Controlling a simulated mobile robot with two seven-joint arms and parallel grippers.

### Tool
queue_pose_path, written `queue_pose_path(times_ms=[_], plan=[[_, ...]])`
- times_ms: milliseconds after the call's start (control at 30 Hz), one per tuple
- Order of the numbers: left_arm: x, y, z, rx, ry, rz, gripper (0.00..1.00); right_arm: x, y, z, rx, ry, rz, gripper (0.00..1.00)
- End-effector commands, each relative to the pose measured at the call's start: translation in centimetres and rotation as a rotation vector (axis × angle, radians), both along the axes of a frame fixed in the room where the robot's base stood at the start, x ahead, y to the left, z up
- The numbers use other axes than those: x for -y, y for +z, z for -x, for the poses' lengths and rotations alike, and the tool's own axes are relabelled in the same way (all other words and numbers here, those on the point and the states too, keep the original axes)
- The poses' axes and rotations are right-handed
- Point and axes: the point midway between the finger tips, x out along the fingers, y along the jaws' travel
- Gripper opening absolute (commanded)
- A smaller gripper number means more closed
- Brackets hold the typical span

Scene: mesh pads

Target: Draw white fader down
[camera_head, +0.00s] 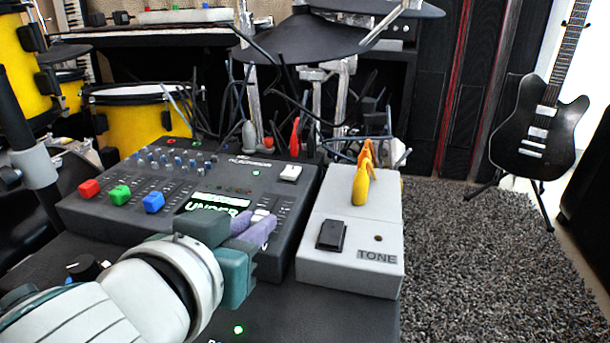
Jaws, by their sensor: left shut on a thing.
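The white fader (262,214) shows as a small pale cap at the tips of my left gripper (256,228), on the right part of the black mixer (120,207). My left gripper's purple fingers are shut on it and hide most of it and its slot. A second white cap (291,172) sits further back near the mixer's right edge, clear of the gripper. My right gripper is out of view.
Red (89,189), green (120,195) and blue (154,202) caps stand on the mixer's left. A grey TONE box (335,257) with a black switch (331,235) and a yellow-orange piece (363,180) stands close on the right. Cables crowd behind.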

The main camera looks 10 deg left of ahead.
Motion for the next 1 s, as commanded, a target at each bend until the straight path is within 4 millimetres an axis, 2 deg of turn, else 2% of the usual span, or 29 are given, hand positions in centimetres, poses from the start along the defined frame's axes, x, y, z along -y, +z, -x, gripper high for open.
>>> queue_pose_path(times_ms=[167, 200, 433, 767, 867, 1000], plan=[[0.1, -0.1, 0.0, -0.002, -0.001, 0.001, 0.00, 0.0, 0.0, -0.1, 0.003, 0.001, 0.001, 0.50], [0.0, -0.1, 0.0, -0.002, -0.001, 0.001, 0.24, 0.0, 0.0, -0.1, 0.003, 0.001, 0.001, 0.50], [0.0, -0.1, 0.0, -0.002, 0.000, 0.001, 0.50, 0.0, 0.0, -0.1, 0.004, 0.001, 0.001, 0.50], [0.0, 0.1, 0.3, -0.004, 0.000, 0.001, 0.51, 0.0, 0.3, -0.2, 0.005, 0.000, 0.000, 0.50], [0.0, 0.6, 1.4, -0.006, 0.000, 0.003, 0.51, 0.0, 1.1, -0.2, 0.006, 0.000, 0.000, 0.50], [-0.1, 1.7, 3.8, -0.008, 0.001, 0.004, 0.51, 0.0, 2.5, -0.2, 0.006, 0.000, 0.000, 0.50]])
